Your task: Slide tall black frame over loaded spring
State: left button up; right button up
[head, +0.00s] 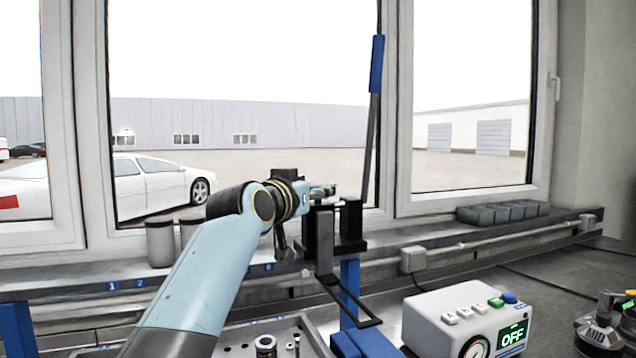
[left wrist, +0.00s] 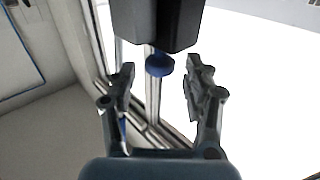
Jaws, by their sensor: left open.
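A tall black frame (head: 324,245) stands at the blue bench press (head: 350,285), with a thin black loop (head: 362,322) reaching down and forward from its foot. I cannot tell where the frame ends and the press's black upper parts begin. My left gripper (head: 325,190) is at the top of these black parts, pointing right, partly hidden by its own wrist. In the left wrist view its two fingers (left wrist: 160,82) are spread with nothing between them. A dark block (left wrist: 165,22) with a blue round knob (left wrist: 159,64) is beyond them. I cannot make out the spring. My right gripper is out of view.
A long lever (head: 376,65) with a blue grip rises beside the press. A white control box (head: 455,320) reading OFF stands at right. A tray (head: 310,330) with metal parts is in front. Grey cups (head: 160,242) and grey bins (head: 503,212) line the sill.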

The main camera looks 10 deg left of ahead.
pick_arm(q)
jog(key=shift+w+d, duration=0.25)
jog(key=shift+w, duration=0.95)
jog(key=c, duration=1)
grip_shut()
jog(key=shift+w+f, duration=0.1)
